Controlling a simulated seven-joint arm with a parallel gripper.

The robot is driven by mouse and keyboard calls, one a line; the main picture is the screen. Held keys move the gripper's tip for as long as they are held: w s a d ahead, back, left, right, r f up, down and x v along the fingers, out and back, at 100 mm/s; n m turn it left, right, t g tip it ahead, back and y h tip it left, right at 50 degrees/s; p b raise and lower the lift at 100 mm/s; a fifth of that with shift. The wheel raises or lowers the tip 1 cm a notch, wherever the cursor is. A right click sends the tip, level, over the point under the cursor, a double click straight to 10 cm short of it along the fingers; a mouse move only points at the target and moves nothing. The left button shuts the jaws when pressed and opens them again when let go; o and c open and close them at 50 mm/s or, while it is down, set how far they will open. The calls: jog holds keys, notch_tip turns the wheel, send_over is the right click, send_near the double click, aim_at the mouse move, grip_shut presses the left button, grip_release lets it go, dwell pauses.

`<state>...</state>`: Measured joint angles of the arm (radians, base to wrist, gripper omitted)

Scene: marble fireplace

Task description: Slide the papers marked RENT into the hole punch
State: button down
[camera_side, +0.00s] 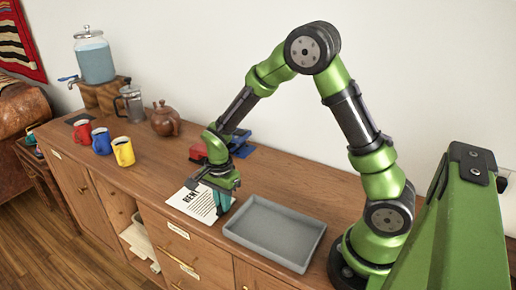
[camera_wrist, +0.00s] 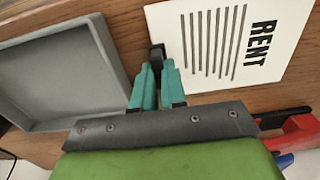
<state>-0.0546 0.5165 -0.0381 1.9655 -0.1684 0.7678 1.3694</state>
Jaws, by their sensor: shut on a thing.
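The papers marked RENT (camera_side: 194,204) look flat at or just above the wooden top, left of the grey tray. The white sheet also fills the upper right of the wrist view (camera_wrist: 225,45), its heading turned sideways. My gripper (camera_side: 222,206) points down at the papers' right edge. In the wrist view its teal fingers (camera_wrist: 158,65) are shut on that edge, with a small dark piece at their tips. A red device (camera_side: 198,152) and a blue device (camera_side: 240,141) stand behind my gripper, partly hidden by it. I cannot tell which is the hole punch.
The empty grey tray (camera_side: 275,232) lies close to the right of my gripper. Bare wood lies between mugs and papers.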

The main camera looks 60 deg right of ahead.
jog(key=shift+r, duration=0.7)
jog(key=shift+s+r, duration=0.2)
jog(key=shift+r, duration=0.95)
jog(key=s, duration=0.9)
jog(key=s+r, duration=0.1)
jog(key=s, duration=0.4)
jog(key=shift+d, duration=0.15)
jog(key=shift+s, duration=0.35)
jog(key=shift+s+d+r, duration=0.1)
jog(key=shift+d, duration=0.1)
jog(key=w+d, duration=0.1)
jog(key=d, duration=0.1)
jog(key=w+d, duration=0.2)
jog(key=w+d+r, duration=0.1)
jog(key=d, duration=0.1)
jog(key=shift+w+d, duration=0.15)
jog(key=w+d, duration=0.2)
jog(key=d, duration=2)
jog(key=shift+f, duration=2.55)
jog(key=shift+w+f, duration=0.15)
jog(key=shift+w, duration=0.35)
